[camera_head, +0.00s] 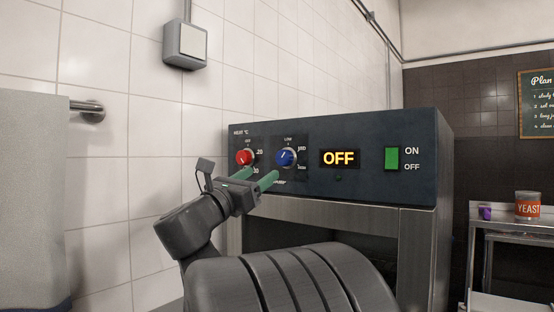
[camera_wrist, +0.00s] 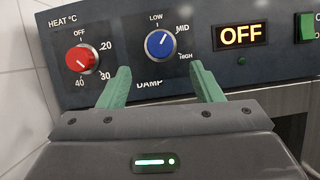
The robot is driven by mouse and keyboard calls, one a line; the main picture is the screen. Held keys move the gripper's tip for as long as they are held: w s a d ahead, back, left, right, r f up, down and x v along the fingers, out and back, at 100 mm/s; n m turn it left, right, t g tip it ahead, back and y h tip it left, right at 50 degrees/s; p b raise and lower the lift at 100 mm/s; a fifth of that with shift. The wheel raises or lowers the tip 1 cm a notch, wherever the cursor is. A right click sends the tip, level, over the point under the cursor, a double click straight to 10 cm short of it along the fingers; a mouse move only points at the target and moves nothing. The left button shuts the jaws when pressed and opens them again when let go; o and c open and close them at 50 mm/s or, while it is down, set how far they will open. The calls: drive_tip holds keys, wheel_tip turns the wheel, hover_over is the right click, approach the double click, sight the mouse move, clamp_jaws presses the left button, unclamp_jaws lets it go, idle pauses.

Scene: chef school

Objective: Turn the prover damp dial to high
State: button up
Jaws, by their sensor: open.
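The blue damp dial (camera_head: 285,158) sits on the prover's dark control panel (camera_head: 375,180), between the red heat dial and the display. In the wrist view the damp dial (camera_wrist: 160,44) has LOW above it, MID at upper right and HIGH at lower right. Its white pointer line slants to the upper right, between LOW and MID. My gripper (camera_head: 257,178) is open and empty in front of the panel, just below the dials. In the wrist view its green fingers (camera_wrist: 157,85) stand apart, to the lower left and lower right of the damp dial, not closed on it.
The red heat dial (camera_wrist: 82,60) is close on the left of my fingers. The display (camera_head: 339,158) reads OFF, and a green switch (camera_head: 392,158) is further right. A tiled wall is at left with a hanging towel (camera_head: 30,190). A YEAST tin (camera_head: 527,205) stands on a rack at right.

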sight(281, 159)
drive_tip(key=p+x, duration=0.2)
drive_tip(key=x, duration=0.7)
drive_tip(key=shift+a, duration=0.1)
drive_tip(key=shift+s, duration=0.1)
drive_tip(key=c, duration=1)
